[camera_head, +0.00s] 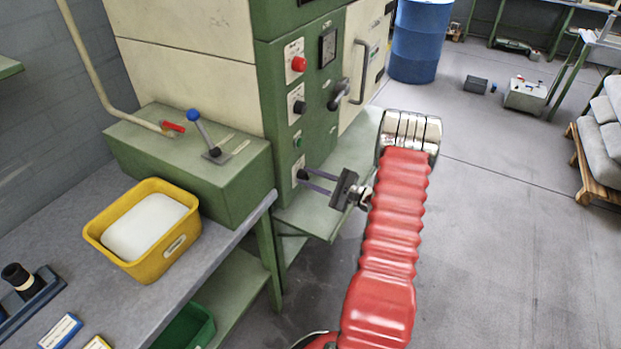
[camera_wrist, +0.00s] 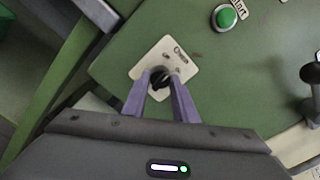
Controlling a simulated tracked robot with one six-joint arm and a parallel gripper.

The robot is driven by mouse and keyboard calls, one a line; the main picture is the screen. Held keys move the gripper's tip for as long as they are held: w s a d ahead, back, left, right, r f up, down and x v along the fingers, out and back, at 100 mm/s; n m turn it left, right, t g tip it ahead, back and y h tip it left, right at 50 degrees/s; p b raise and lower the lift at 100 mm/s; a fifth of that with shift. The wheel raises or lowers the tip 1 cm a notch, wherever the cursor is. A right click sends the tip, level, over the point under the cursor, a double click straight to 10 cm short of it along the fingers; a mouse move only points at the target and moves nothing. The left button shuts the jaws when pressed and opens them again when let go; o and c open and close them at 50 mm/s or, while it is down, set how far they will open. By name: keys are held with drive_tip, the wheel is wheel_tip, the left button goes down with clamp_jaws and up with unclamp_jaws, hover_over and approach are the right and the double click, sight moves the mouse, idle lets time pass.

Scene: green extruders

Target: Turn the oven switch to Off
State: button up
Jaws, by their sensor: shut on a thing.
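The oven switch is a black rotary knob on a pale plate (camera_wrist: 184,67), low on the green control panel. In the wrist view my gripper (camera_wrist: 160,82) is at the switch, with its two purple fingers closed on either side of the black knob (camera_wrist: 159,76). The fingers hide part of the knob, and the plate's markings are too small to read. In the head view my gripper (camera_head: 304,178) reaches the lowest plate (camera_head: 298,166) on the panel from the right.
Above on the panel are a green button (camera_head: 298,141), a black knob (camera_head: 299,107), a red button (camera_head: 298,64) and a black lever handle (camera_head: 339,94). A yellow bin (camera_head: 177,245) stands on the grey bench at left.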

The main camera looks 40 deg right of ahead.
drive_tip(key=shift+d+n, duration=0.1)
drive_tip(key=shift+n, duration=2.1)
drive_tip(key=o, duration=1)
drive_tip(key=shift+o, duration=0.2)
drive_tip(key=shift+s, duration=0.1)
drive_tip(key=v, duration=1.3)
drive_tip(key=shift+s, duration=0.35)
